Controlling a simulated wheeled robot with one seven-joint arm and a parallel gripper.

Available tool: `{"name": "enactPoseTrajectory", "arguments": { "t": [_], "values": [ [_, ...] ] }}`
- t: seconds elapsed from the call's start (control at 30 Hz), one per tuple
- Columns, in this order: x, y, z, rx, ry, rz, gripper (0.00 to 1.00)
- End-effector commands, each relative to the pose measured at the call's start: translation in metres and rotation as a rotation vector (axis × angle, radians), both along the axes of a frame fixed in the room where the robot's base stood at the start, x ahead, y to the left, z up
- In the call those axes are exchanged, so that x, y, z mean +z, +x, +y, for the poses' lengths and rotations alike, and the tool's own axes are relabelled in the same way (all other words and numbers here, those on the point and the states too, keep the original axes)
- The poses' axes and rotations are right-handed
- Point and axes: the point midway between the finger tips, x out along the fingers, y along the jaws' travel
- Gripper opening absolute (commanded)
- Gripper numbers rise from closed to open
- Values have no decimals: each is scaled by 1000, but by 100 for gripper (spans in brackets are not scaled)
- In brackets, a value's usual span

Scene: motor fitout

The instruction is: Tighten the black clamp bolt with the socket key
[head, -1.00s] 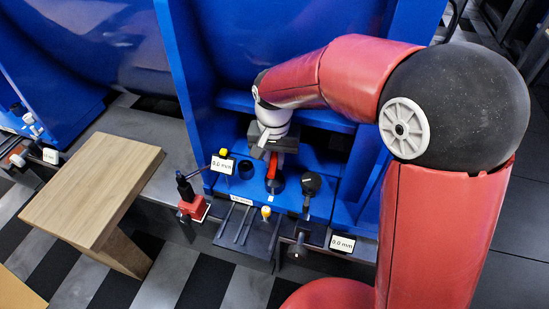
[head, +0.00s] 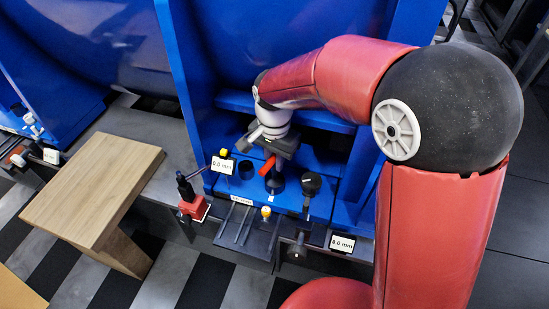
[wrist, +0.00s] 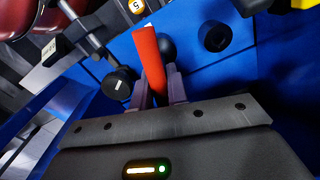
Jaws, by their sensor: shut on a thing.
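The socket key has a red handle (head: 268,164), which also shows in the wrist view (wrist: 148,58) between the two fingers. My gripper (head: 273,156) is shut on this handle; its fingers (wrist: 157,82) sit on either side of it in the wrist view. In the head view the handle slants just above a round black part (head: 276,184) on the blue base, probably the black clamp bolt. A round black part (wrist: 168,47) also shows beside the handle in the wrist view. I cannot tell whether the key's socket end is seated on the bolt.
A black knob (head: 312,183) with a stem stands to the right, a black cylinder (head: 246,170) to the left. A red-based indicator (head: 194,207) and two readout signs (head: 223,164) (head: 342,243) stand around. A yellow knob (head: 266,212) is in front. The wooden table (head: 95,190) is clear.

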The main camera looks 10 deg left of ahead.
Motion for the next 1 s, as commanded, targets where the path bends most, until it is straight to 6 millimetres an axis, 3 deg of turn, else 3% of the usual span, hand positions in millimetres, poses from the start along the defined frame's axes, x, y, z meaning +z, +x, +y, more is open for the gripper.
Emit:
{"name": "enactPoseTrajectory", "arguments": {
  "t": [0.13,0.43,0.7,1.0],
  "values": [
    [1,0,0,-127,1,-1,0],
    [1,0,0,-160,1,-1,0],
    [1,1,0,-384,1,-2,0],
    [1,1,0,-378,1,-2,0]
  ]
}}
